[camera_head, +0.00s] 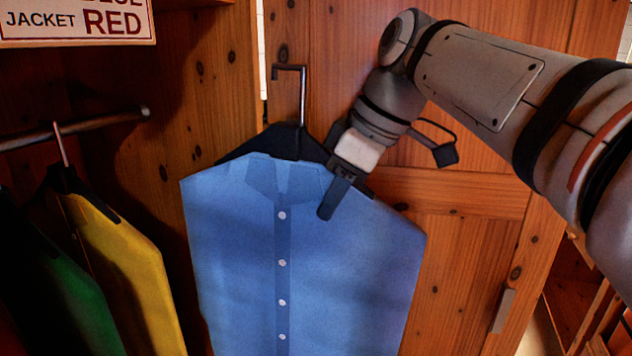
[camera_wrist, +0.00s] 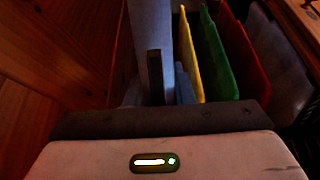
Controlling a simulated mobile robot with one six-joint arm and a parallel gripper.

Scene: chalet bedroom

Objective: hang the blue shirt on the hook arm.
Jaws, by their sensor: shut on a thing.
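The blue shirt (camera_head: 300,255) hangs upright on a dark hanger (camera_head: 290,143) in the middle of the head view. The hanger's metal hook (camera_head: 303,95) stands up free, in front of the wood. My gripper (camera_head: 335,197) is shut on the hanger and shirt at the right shoulder, with one dark finger in front of the cloth. In the wrist view, a finger (camera_wrist: 155,77) stands against the pale blue cloth (camera_wrist: 138,45). The metal rod (camera_head: 90,125), seemingly the hook arm, juts out at the left, apart from the shirt. Its free end points right.
A yellow garment (camera_head: 125,275) hangs from the rod, with a green one (camera_head: 55,290) left of it. The wrist view also shows a red garment (camera_wrist: 243,55). A sign (camera_head: 75,20) is above the rod. Wooden panels (camera_head: 450,200) stand behind the shirt.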

